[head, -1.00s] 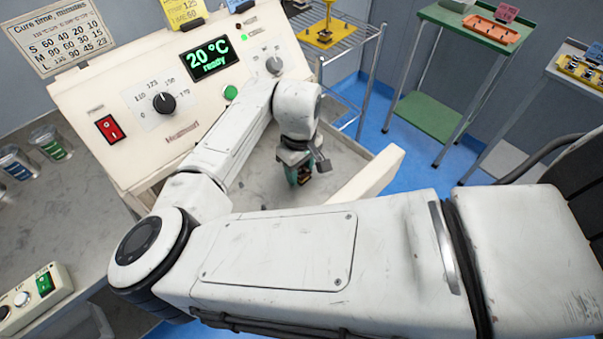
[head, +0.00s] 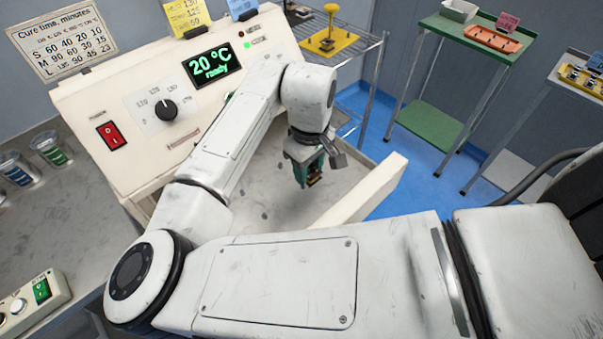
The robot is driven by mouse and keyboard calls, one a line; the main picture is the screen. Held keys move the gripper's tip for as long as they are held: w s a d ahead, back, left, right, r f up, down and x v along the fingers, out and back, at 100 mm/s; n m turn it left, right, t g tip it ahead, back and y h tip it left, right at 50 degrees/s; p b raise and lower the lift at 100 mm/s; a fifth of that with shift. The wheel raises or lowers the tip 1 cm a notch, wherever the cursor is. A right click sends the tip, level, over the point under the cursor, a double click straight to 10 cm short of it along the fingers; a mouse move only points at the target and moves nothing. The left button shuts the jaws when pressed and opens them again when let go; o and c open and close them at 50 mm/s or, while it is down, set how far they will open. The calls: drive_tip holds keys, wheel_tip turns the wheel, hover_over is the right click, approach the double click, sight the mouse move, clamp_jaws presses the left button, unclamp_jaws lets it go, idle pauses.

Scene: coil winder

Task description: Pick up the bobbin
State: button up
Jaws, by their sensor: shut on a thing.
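My gripper (head: 312,181) points down over the grey floor of the cream machine, small in the head view. Its green fingers are shut on the bobbin (head: 315,176), a small dark thing with a brownish-orange part showing between the fingertips. Most of the bobbin is hidden by the fingers. The gripper and bobbin look held above the grey surface, though the exact gap is hard to tell.
The cream control panel (head: 150,130) stands behind and left of my gripper. A low cream wall (head: 365,192) bounds the grey floor at the right. Beyond are a wire rack (head: 350,45) with a yellow stand (head: 328,42) and a green table (head: 480,30) with an orange tray (head: 492,38).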

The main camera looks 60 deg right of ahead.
drive_tip(key=s+a+r, duration=0.1)
drive_tip(key=s+r, duration=0.1)
drive_tip(key=s, duration=0.1)
drive_tip(key=s+a+r, duration=0.1)
drive_tip(key=s+r, duration=0.2)
drive_tip(key=s, duration=0.1)
drive_tip(key=s+a+r, duration=0.1)
drive_tip(key=s+r, duration=0.1)
drive_tip(key=s, duration=0.2)
drive_tip(key=shift+s+a+r, duration=0.1)
drive_tip(key=shift+r, duration=0.05)
